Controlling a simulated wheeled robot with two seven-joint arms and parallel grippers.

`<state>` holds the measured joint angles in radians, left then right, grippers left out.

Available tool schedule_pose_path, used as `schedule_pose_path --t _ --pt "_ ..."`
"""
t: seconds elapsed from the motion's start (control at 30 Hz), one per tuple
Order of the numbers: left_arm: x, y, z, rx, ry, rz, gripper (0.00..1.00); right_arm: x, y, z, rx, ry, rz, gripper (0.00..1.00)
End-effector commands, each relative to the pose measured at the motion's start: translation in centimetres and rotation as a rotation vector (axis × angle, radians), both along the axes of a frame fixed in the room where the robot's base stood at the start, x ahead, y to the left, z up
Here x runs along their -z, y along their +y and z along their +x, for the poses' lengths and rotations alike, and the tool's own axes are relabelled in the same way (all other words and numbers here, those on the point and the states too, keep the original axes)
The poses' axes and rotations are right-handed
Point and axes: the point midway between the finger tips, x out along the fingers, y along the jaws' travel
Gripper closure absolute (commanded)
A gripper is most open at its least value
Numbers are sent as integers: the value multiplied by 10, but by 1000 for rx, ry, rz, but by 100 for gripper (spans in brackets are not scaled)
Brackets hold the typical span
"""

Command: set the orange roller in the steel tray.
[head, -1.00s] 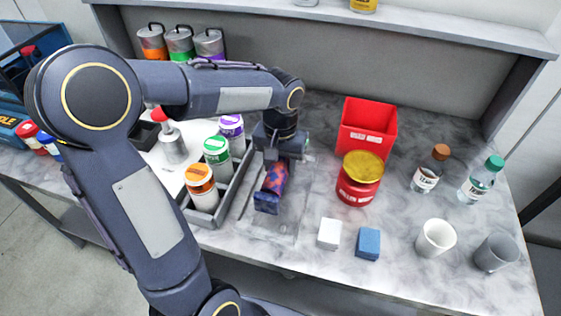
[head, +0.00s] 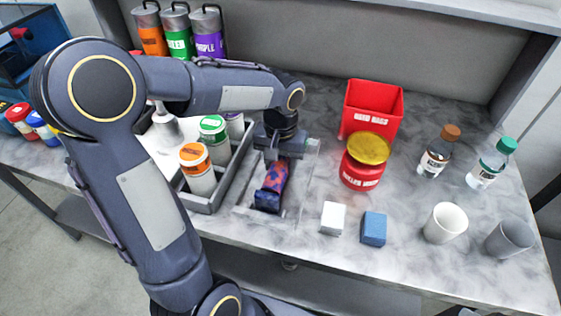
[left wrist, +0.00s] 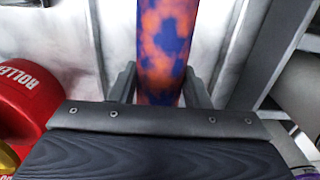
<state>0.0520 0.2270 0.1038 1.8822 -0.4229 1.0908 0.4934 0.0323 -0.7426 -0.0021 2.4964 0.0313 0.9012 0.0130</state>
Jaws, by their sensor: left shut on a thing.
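A roller with a mottled orange and blue-purple surface (head: 271,186) is held between the fingers of my left gripper (head: 278,158). In the left wrist view the roller (left wrist: 166,50) stands between the two fingers (left wrist: 158,88). The shallow steel tray (head: 299,188) lies on the bench, and the roller is over or within it. I cannot tell whether the roller touches the tray floor. The gripper and wrist hide the roller's far end. My right gripper is in neither view.
A grey divided rack (head: 208,205) with several lidded bottles stands left of the tray. A red jar with a yellow lid (head: 363,171) and a red bin (head: 371,108) stand to the right. A white block (head: 333,217) and a blue block (head: 373,228) are near the front.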

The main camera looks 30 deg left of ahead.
Motion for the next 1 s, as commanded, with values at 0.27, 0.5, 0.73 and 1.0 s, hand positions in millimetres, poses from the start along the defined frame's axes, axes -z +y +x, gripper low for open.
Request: schedule_pose_path --t 0.27,0.5,0.73,1.0 --pt "0 0 1 0 -3 0 100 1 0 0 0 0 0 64" --pt "3 0 1 0 -2 -1 100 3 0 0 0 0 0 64" --pt "5 0 1 0 -2 -1 47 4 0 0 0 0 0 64" --pt "5 0 0 0 -1 0 32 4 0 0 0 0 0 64"
